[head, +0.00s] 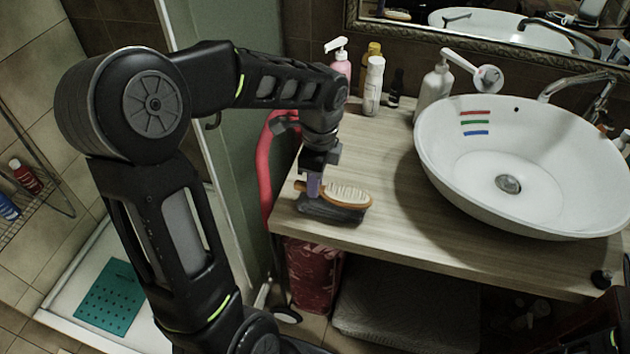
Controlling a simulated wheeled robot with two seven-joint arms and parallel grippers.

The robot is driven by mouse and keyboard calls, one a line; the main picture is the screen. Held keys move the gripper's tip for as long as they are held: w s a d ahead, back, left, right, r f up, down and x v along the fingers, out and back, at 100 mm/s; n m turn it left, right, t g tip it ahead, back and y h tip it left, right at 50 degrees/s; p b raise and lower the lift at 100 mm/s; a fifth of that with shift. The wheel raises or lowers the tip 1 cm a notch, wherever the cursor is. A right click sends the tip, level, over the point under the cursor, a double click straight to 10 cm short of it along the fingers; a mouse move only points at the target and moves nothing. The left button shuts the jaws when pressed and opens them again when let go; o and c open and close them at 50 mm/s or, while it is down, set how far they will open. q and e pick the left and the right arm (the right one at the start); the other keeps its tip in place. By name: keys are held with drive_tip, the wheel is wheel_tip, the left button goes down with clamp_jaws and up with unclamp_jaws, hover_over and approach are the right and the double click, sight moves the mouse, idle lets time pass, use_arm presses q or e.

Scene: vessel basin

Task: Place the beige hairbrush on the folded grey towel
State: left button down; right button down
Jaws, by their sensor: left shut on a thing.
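The beige hairbrush (347,194) has pale bristles facing up and an orange-brown rim. My left gripper (314,186) is shut on its handle at the left end of the wooden counter. The brush lies level, its head pointing right. A dark grey folded towel (332,215) lies on the counter directly under the brush and gripper. The brush hides part of the towel; I cannot tell whether they touch. My right gripper is not in view.
A white vessel basin (440,170) stands on the right of the counter (390,225). A pink pump bottle (340,62), a white bottle (373,88) and a white dispenser (434,90) stand behind. The counter between towel and basin is clear.

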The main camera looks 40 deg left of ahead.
use_arm(q)
drive_tip(key=shift+f, duration=0.2)
drive_tip(key=shift+f, duration=0.2)
drive_tip(key=c, duration=1.3)
unclamp_jaws()
drive_tip(key=shift+r, duration=0.15)
wheel_tip(320, 180, up, 12)
drive_tip(key=shift+d, duration=0.35)
drive_tip(key=shift+w, duration=0.1)
